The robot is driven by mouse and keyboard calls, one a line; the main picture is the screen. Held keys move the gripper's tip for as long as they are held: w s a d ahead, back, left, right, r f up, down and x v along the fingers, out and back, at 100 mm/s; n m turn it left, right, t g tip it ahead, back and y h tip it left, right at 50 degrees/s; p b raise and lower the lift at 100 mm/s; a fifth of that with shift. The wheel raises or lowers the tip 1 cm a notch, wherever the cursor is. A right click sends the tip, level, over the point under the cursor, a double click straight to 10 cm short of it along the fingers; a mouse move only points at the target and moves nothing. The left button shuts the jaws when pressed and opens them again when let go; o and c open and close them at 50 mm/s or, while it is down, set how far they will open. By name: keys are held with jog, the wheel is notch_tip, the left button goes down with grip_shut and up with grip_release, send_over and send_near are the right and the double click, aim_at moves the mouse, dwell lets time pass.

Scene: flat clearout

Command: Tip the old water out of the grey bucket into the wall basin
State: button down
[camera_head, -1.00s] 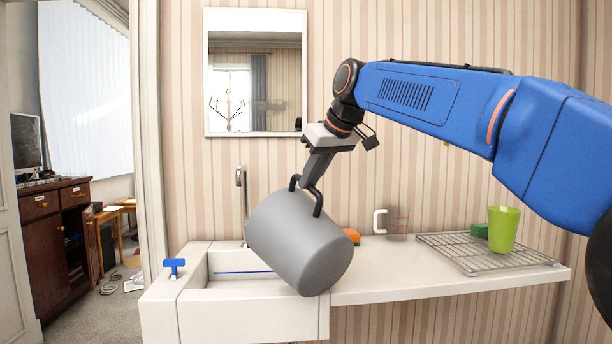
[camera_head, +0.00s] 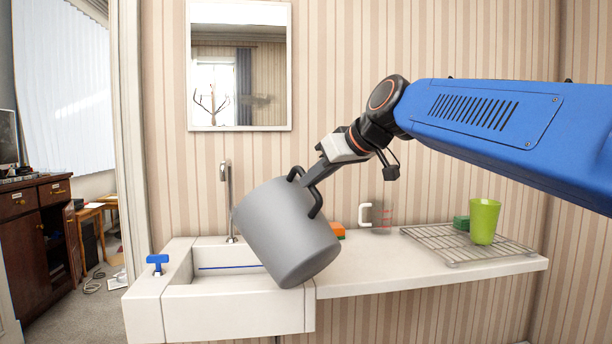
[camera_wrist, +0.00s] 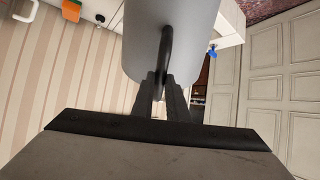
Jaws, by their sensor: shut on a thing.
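The grey bucket (camera_head: 287,236) hangs tilted over the right part of the white wall basin (camera_head: 235,316). Its mouth faces left and its closed bottom points right and down. My gripper (camera_head: 311,178) is shut on the bucket's black handle; in the wrist view the gripper (camera_wrist: 162,88) has its fingers around the handle (camera_wrist: 166,50). The bucket's inside is hidden, and no falling water shows. A blue line (camera_head: 228,268) runs along the basin's inner wall. The tap (camera_head: 226,190) rises behind the basin, left of the bucket.
A blue stopcock (camera_head: 157,261) stands on the basin's left edge. On the counter to the right are an orange sponge (camera_head: 338,230), a clear jug (camera_head: 381,217), and a wire rack (camera_head: 450,247) bearing a green cup (camera_head: 484,221) and a green sponge (camera_head: 461,223). A mirror hangs above.

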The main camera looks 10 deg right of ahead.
aim_at(323, 199)
jog(key=shift+s+d, duration=0.2)
jog(key=shift+s, duration=0.15)
jog(key=shift+s+d+f+t+y, duration=0.35)
jog(key=shift+s+f+t, duration=0.3)
jog(key=shift+f, duration=0.05)
jog(key=shift+s+d+f+t+y, duration=0.3)
jog(key=shift+s+d+f+t, duration=0.1)
jog(key=shift+s+f+t, duration=0.3)
jog(key=shift+s+d+f+t+y, duration=0.35)
jog(key=shift+s+f+t, duration=0.2)
jog(key=shift+f, duration=0.2)
jog(key=shift+f, duration=0.1)
